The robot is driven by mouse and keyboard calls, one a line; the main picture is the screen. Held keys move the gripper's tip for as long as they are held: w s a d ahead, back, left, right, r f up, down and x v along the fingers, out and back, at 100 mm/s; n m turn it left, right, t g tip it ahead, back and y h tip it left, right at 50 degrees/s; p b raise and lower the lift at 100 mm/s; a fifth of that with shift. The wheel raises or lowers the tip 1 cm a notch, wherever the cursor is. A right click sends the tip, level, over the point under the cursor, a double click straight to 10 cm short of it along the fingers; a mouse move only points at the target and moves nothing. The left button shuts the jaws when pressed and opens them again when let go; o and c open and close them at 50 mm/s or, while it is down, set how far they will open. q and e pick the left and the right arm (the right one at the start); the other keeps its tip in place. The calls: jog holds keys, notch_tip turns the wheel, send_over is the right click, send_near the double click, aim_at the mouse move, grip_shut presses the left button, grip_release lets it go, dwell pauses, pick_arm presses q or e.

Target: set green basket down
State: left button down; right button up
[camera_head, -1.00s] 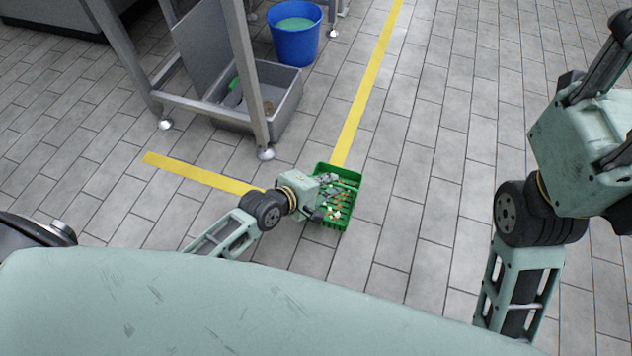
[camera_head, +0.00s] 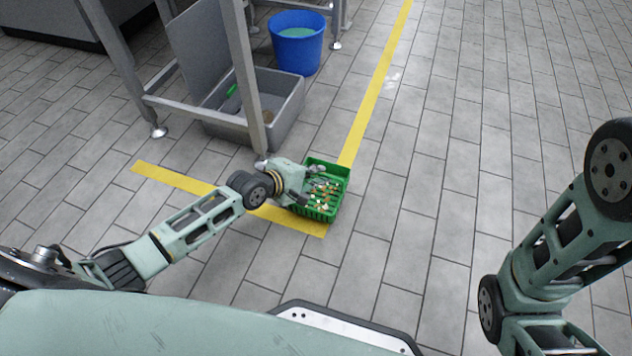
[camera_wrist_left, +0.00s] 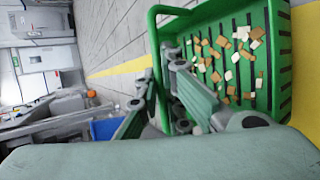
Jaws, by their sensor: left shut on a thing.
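The green basket (camera_head: 322,214) is near the middle of the head view, at the corner of the yellow floor lines. It holds several small brown and white pieces. My left gripper (camera_head: 304,186) is at the basket's left side, shut on it. In the left wrist view the basket (camera_wrist_left: 284,60) fills the right side, and the left gripper's fingers (camera_wrist_left: 160,95) are at its near rim. I cannot tell whether the basket's bottom touches the floor. My right arm shows at the right of the head view, but its gripper is out of sight.
A grey tub (camera_head: 290,112) stands under a metal table frame (camera_head: 252,90), just beyond the basket. A blue bucket (camera_head: 297,50) with greenish liquid stands behind it. The tiled floor right of the yellow line (camera_head: 372,105) is clear.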

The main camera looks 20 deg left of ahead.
aim_at(316, 193)
pick_arm(q)
notch_tip(316, 193, down, 3)
jog(key=shift+f+b, duration=0.1)
jog(key=shift+b, duration=1.05)
jog(key=c, duration=1.9)
grip_release()
